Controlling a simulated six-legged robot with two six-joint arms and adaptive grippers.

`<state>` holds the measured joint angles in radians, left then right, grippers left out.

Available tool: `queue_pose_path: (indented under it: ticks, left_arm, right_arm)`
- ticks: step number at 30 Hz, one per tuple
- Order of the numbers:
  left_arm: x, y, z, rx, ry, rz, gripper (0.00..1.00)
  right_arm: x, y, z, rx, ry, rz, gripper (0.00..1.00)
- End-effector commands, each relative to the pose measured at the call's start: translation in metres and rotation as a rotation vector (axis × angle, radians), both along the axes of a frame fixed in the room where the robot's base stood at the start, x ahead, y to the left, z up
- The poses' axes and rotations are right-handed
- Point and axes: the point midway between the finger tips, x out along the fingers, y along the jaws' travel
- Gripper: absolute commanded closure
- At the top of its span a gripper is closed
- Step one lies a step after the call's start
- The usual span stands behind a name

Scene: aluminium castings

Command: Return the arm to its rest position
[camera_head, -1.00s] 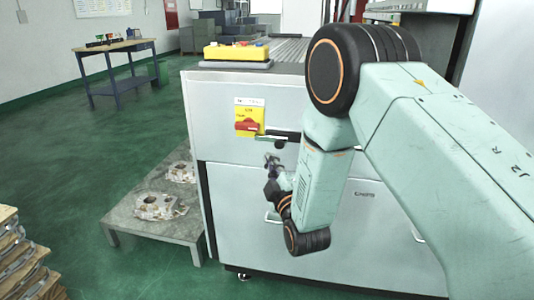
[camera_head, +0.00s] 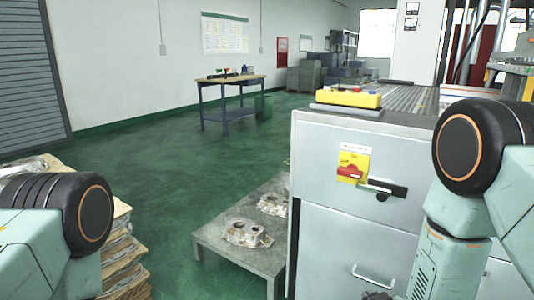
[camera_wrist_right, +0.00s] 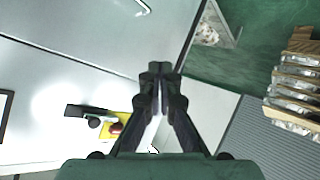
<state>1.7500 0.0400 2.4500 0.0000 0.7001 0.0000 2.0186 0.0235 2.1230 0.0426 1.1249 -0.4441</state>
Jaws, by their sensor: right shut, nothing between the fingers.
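My right arm comes in at the right edge of the head view, its forearm hanging down in front of the grey cabinet (camera_head: 330,225). Only a small dark part of my right gripper (camera_head: 378,296) shows at the bottom edge there. In the right wrist view my right gripper (camera_wrist_right: 160,70) has its fingertips together, with nothing between them. It is apart from the red switch on its yellow plate (camera_head: 353,163), which is also in the wrist view (camera_wrist_right: 116,128). Part of my left arm shows at the lower left; its gripper is out of view.
A low grey table (camera_head: 215,241) with metal castings (camera_head: 247,233) stands left of the cabinet. A stack of castings and boards (camera_head: 122,262) is at the lower left. A yellow control box (camera_head: 348,98) sits on top of the cabinet. Green floor is clear towards the workbench (camera_head: 230,82).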

Motion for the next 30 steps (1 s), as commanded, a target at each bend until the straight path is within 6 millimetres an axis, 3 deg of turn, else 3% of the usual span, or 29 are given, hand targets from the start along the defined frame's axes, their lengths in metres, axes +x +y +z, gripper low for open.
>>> queue_pose_path:
  ticks: [1,6,10,15,18,21,30]
  left_arm:
    - [0.000,0.000,0.000,0.000,0.000,0.000,0.51]
    - [0.000,0.000,0.000,0.000,0.000,0.000,0.51]
    - [0.000,0.000,0.000,0.000,0.000,0.000,0.51]
    - [0.000,0.000,0.000,0.000,0.000,0.000,0.51]
    - [0.000,0.000,0.000,0.000,0.000,0.000,0.51]
    - [0.000,0.000,0.000,0.000,0.000,0.000,0.51]
    - [0.000,0.000,0.000,0.000,0.000,0.000,0.51]
  right_arm:
    - [-0.027,0.001,-0.023,0.057,0.101,-0.032,1.00]
    - [-0.123,0.006,-0.082,0.212,0.419,-0.168,1.00]
    - [-0.203,0.009,-0.110,0.279,0.650,-0.277,1.00]
    - [-0.294,0.012,-0.124,0.295,0.884,-0.361,1.00]
    - [-0.326,0.013,-0.126,0.286,0.957,-0.373,1.00]
    - [-0.341,0.013,-0.131,0.281,0.989,-0.378,1.00]
    - [-0.343,0.013,-0.132,0.279,0.993,-0.378,1.00]
